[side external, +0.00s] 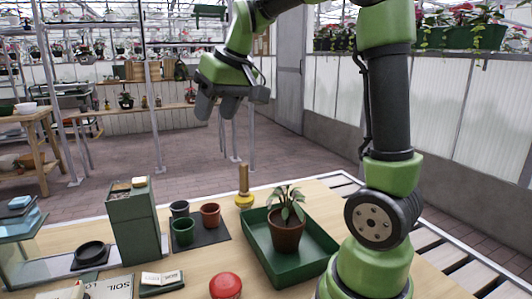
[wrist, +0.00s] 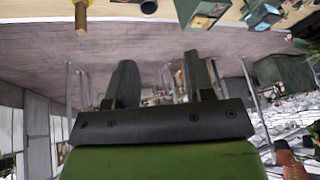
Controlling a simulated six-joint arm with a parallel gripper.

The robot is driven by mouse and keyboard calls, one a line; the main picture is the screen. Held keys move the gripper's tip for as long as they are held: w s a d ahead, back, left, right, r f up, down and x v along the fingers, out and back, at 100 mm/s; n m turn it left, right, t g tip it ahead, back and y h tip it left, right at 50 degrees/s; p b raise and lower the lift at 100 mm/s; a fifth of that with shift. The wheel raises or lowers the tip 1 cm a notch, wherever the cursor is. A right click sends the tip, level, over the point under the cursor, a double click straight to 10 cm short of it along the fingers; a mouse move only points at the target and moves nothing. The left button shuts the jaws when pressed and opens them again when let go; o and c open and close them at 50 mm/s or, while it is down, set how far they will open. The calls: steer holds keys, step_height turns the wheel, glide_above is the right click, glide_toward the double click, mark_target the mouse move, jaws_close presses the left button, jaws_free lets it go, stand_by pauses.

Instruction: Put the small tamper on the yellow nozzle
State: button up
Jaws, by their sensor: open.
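A brown-gold upright cylinder (side external: 244,178), which looks like the small tamper, stands on a wider yellow base (side external: 244,200), which looks like the yellow nozzle. They are at the table's far edge, and their join is too small to make out. In the wrist view the cylinder (wrist: 81,18) shows at the top left, with the yellow base (wrist: 86,2) cut by the frame edge. My gripper (side external: 216,106) is open and empty, high above the table and apart from them. Its fingers (wrist: 160,80) have nothing between them in the wrist view.
A green tray (side external: 318,252) holds a potted plant (side external: 287,232) on the right. Small pots (side external: 210,215) stand on a dark mat beside a tall green box (side external: 133,225). A red round object (side external: 225,286) is at the front. Air around my gripper is clear.

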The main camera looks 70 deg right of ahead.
steer(key=s+a+f+t+y, duration=0.2)
steer(key=s+a, duration=1)
steer(key=s, duration=0.3)
steer(key=shift+s+a+f, duration=0.15)
steer(key=shift+a+f, duration=0.15)
steer(key=shift+a, duration=0.05)
